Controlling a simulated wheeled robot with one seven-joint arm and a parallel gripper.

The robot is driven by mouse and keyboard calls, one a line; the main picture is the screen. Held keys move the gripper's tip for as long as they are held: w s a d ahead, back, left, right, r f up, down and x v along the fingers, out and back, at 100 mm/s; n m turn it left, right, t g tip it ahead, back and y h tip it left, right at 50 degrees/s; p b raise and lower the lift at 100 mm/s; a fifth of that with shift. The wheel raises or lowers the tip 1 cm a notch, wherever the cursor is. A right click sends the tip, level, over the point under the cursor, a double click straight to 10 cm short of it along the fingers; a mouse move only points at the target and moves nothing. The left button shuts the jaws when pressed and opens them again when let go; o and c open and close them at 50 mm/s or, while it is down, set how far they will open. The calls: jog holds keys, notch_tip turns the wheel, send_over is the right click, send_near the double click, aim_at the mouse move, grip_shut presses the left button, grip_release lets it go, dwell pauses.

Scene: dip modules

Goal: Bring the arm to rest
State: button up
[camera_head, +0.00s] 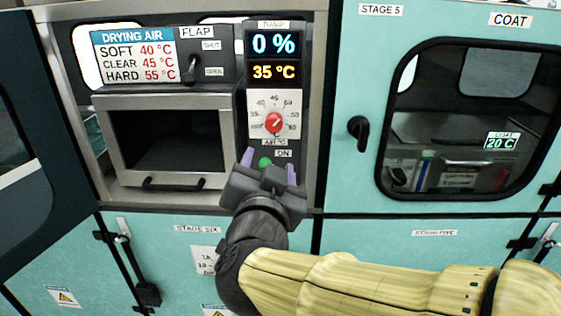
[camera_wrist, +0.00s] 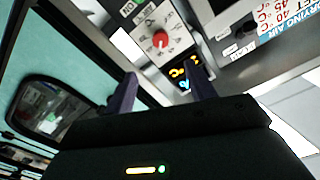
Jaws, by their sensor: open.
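My gripper (camera_head: 269,168) is open and empty, with its two purple fingers spread in front of the drying-air control panel, just below the red dial (camera_head: 274,123). A green button (camera_head: 265,162) labelled ON shows between the fingers. In the wrist view my gripper (camera_wrist: 160,88) points at the panel, and the red dial (camera_wrist: 160,40) lies beyond the fingertips. I cannot tell whether a finger touches the panel. My arm reaches in from the lower right. The damp display (camera_head: 275,44) reads 0 % and the temperature display (camera_head: 275,72) reads 35 °C.
At right is the closed teal coat cabinet door (camera_head: 360,60) with a black knob (camera_head: 358,128). Teal doors lie below.

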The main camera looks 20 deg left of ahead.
jog(key=w+d+f+n+g+p, duration=0.3)
jog(key=w+d+f+g+p, duration=0.35)
jog(key=d+f, duration=0.55)
jog(key=s+d+f+g+h+p, duration=0.1)
jog(key=s+d+f+g, duration=0.3)
jog(key=d, duration=0.5)
jog(key=s+d+f+g+h+p, duration=0.2)
jog(key=s+d+f+g+h, duration=0.1)
jog(key=d, duration=0.5)
jog(key=s+f+g, duration=0.1)
jog(key=s+f, duration=0.1)
jog(key=s, duration=0.1)
jog(key=shift+s+d+m, duration=0.25)
jog(key=shift+d+m, duration=0.1)
jog(key=shift+m, duration=0.05)
jog(key=shift+w, duration=0.1)
dwell(2.6)
